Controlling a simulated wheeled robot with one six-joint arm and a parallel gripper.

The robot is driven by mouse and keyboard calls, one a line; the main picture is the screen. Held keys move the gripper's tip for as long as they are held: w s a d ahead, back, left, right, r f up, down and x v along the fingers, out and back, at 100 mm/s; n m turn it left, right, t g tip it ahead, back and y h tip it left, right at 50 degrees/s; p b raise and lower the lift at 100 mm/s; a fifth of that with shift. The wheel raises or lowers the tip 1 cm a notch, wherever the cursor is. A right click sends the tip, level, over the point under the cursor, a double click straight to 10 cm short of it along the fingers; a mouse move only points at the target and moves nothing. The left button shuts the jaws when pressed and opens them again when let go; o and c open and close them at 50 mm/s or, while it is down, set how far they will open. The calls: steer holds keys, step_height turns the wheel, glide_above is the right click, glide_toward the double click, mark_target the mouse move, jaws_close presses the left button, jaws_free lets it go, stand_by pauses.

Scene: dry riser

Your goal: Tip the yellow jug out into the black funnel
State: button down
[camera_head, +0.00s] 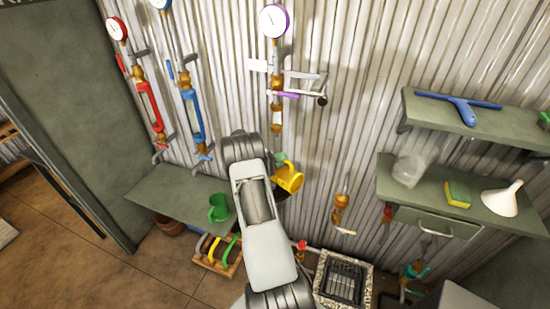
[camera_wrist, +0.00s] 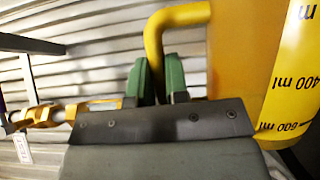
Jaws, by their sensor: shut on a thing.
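The yellow jug (camera_head: 289,177) is up in front of the corrugated wall, at the end of my arm, and looks tilted. In the wrist view the jug (camera_wrist: 240,55) fills the right side, with "400 ml" and "600 ml" marks on a yellow band. My gripper (camera_wrist: 160,82) has green fingertips shut on the jug's handle. In the head view my gripper (camera_head: 279,163) is mostly hidden by my arm. A small dark shape (camera_head: 283,194) shows just below the jug; it may be the black funnel, but I cannot tell. The jug's contents are not visible.
A white funnel (camera_head: 502,199), a yellow-green sponge (camera_head: 458,193) and a clear vessel (camera_head: 409,168) stand on the right shelf. A green mug (camera_head: 219,208) stands on the left bench. Pipes with gauges (camera_head: 274,21) and valves run along the wall. A grated drain (camera_head: 344,282) lies below.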

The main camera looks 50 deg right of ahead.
steer(key=s+m+b, duration=0.1)
steer(key=s+m, duration=0.1)
steer(key=s+m+t+y+b, duration=0.1)
steer(key=s+b, duration=0.1)
steer(key=s+m+t+b, duration=0.1)
steer(key=s+m, duration=0.1)
steer(key=shift+s+a+r+m+y, duration=0.25)
steer(key=shift+s+r+m+y, duration=0.05)
steer(key=shift+s+r, duration=0.1)
steer(key=s+m+b, duration=0.1)
steer(key=b, duration=0.1)
steer(key=shift+t+b, duration=0.3)
steer(key=shift+b, duration=0.05)
steer(key=m+t+b, duration=0.1)
steer(key=m+b, duration=0.1)
steer(key=f+m+t+b, duration=0.1)
steer(key=m+t+b, duration=0.1)
steer(key=m+t+y+b, duration=0.1)
steer(key=m+b, duration=0.1)
steer(key=m, duration=0.1)
steer(key=shift+s+a+f+t, duration=0.1)
steer(key=shift+s+f+t, duration=0.3)
steer(key=shift+r, duration=0.1)
